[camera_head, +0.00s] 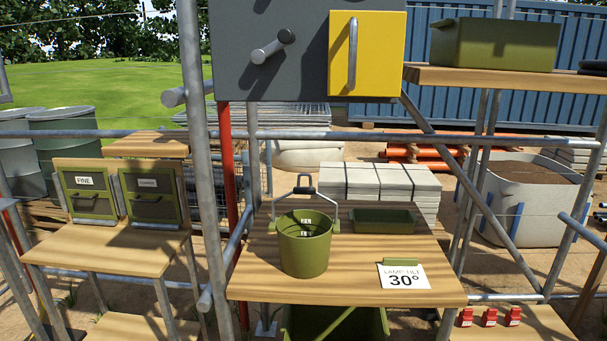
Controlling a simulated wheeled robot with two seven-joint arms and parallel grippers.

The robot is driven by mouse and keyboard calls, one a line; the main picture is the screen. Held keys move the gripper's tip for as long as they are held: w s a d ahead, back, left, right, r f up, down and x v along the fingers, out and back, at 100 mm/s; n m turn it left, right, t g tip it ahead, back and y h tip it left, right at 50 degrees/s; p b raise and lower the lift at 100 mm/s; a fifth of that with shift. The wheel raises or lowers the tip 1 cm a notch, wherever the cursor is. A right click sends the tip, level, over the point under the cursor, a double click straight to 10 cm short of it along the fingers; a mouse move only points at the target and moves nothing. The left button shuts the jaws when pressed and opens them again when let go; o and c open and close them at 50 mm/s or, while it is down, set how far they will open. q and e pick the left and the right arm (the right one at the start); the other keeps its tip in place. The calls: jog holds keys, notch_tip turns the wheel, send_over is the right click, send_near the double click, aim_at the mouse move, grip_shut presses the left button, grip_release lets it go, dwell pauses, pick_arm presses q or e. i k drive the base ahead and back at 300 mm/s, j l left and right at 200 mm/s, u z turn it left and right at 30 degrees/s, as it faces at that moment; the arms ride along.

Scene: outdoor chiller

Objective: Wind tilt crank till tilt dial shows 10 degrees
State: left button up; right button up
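A grey box (235,70) hangs at the top centre, cut off by the top edge of the view. A short metal bar handle (272,46) sticks out of its front and could be the tilt crank; I cannot tell for sure. I see no tilt dial. A white card (404,278) on the wooden shelf reads "LAMP TILT 30°". Neither of my grippers is in view.
A yellow door (391,55) with a vertical handle is beside the bar handle. A green bucket (304,256) and a green tray (383,221) stand on the wooden shelf (345,290). Scaffold poles (203,150) cross the view. Labelled green drawers (90,193) are at left.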

aim_at(286, 37)
jog(key=i+l, duration=0.1)
jog(key=l, duration=0.55)
jog(key=i+l, duration=0.1)
jog(key=l, duration=0.55)
jog(key=i+l, duration=0.1)
jog(key=l, duration=0.55)
